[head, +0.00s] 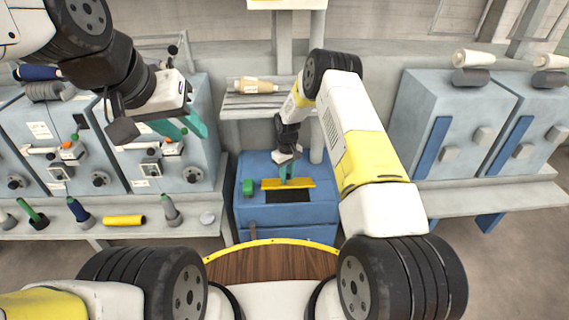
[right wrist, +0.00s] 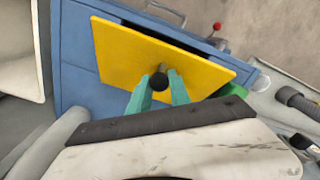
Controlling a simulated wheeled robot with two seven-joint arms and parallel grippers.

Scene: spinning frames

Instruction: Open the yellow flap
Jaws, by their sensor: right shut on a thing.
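The yellow flap (head: 300,184) is on top of a blue cabinet (head: 262,215), beside a dark opening (head: 288,197). In the right wrist view the flap (right wrist: 120,58) is a yellow plate tilted up from the blue surface, with a dark gap along its far edge. My right gripper (head: 287,172) reaches down to it. In the right wrist view its teal fingers (right wrist: 160,88) are shut on the flap's dark round knob (right wrist: 159,81). My left gripper (head: 186,126) is raised in front of the blue machines at left, its teal fingers apart and empty.
A shelf (head: 262,103) with a tan bobbin (head: 255,86) is above. Blue machines (head: 165,140) with several bobbins stand at left, grey-blue boxes (head: 440,130) at right.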

